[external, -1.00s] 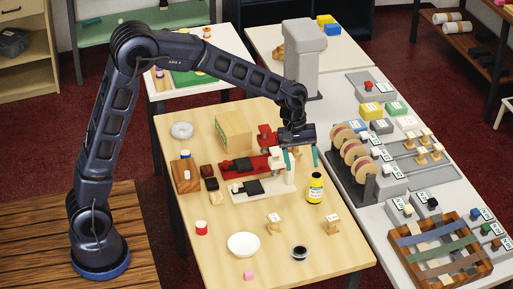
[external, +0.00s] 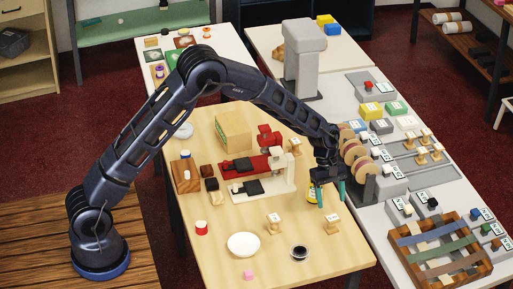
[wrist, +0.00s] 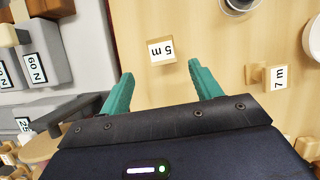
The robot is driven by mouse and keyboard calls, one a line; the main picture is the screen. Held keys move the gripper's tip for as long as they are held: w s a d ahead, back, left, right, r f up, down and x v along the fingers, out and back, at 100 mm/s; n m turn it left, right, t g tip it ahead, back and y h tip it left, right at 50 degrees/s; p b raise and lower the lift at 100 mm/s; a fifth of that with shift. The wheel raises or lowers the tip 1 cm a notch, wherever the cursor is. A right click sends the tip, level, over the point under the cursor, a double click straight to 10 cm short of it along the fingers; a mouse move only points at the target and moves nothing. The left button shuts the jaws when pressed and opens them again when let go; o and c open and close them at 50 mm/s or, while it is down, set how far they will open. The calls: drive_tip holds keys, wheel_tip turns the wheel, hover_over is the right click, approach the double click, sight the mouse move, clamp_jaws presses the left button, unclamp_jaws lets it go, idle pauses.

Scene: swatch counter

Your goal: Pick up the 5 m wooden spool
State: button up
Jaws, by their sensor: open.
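The 5 m wooden spool (external: 332,223) stands on the wooden table near its right edge, with a white label on it. In the wrist view its "5 m" label (wrist: 161,51) shows just beyond the fingertips, between their lines; its pale wooden body blends with the table. My gripper (external: 331,204) is open, with teal fingers pointing down, above and slightly behind the spool. In the wrist view the space between the fingers (wrist: 161,70) is empty. A similar spool (external: 273,222), labelled "7 m" in the wrist view (wrist: 278,76), stands to the left in the external view.
A dark bowl (external: 300,253) and a white bowl (external: 243,245) stand toward the front. The grey counter (external: 385,200) with discs and labelled blocks lies close on the right. Table around the spool is clear.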

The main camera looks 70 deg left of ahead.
sight(332, 216)
drive_tip(key=x, duration=0.8)
drive_tip(key=shift+s+d+f, duration=0.2)
drive_tip(key=shift+f, duration=0.05)
drive_tip(key=c, duration=1)
